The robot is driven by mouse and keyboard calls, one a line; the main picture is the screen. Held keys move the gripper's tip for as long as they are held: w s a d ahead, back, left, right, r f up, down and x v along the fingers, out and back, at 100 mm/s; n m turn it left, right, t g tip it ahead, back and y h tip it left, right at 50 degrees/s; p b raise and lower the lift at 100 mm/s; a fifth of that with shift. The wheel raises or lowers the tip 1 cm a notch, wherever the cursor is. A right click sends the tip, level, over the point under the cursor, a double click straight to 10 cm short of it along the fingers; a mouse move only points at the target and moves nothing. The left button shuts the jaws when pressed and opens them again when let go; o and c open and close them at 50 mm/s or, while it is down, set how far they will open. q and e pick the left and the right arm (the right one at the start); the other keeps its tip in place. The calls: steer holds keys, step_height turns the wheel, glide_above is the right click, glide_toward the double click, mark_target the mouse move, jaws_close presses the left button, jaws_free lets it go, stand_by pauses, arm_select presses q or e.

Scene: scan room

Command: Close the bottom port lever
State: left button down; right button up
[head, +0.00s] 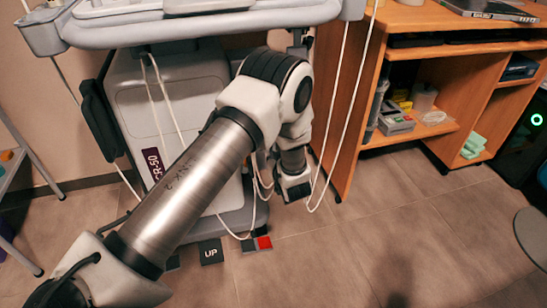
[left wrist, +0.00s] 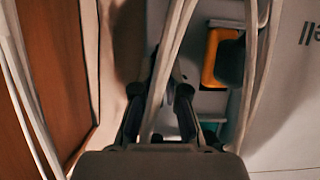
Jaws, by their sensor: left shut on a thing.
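My left gripper (head: 293,188) points down beside the right side of the white machine (head: 205,95), low near the floor. In the left wrist view its fingers (left wrist: 165,90) are shut on a dark part between their tips. White cables cross in front and hide most of that part, so I cannot tell whether it is the bottom port lever. An orange port piece (left wrist: 211,58) with a dark lever-like part (left wrist: 231,63) lies to the right of the fingers. A teal piece (left wrist: 222,132) shows lower down, partly hidden. My right gripper is not in view.
White cables (head: 343,100) hang in loops around my gripper. A wooden shelf unit (head: 356,130) stands close on the right. A cart tray (head: 210,28) overhangs above. An UP pedal (head: 211,252) and a red pedal (head: 263,243) lie at the machine's foot.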

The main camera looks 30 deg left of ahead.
arm_select(q)
steer(key=n+t, duration=0.2)
steer(key=n, duration=0.2)
steer(key=s+f+n+t+h, duration=0.1)
steer(key=n+t, duration=0.1)
steer(key=n, duration=0.2)
steer(key=a+n+t+h, duration=0.1)
steer(key=n+t, duration=0.1)
steer(key=n, duration=0.2)
steer(key=shift+s+f+n+t, duration=0.2)
steer(key=shift+f+n+t, duration=0.1)
steer(key=shift+t, duration=0.1)
stand_by(0.4)
steer(key=shift+s+a+f, duration=0.1)
stand_by(1.1)
steer(key=c, duration=1.2)
jaws_free()
steer(key=shift+c, duration=0.2)
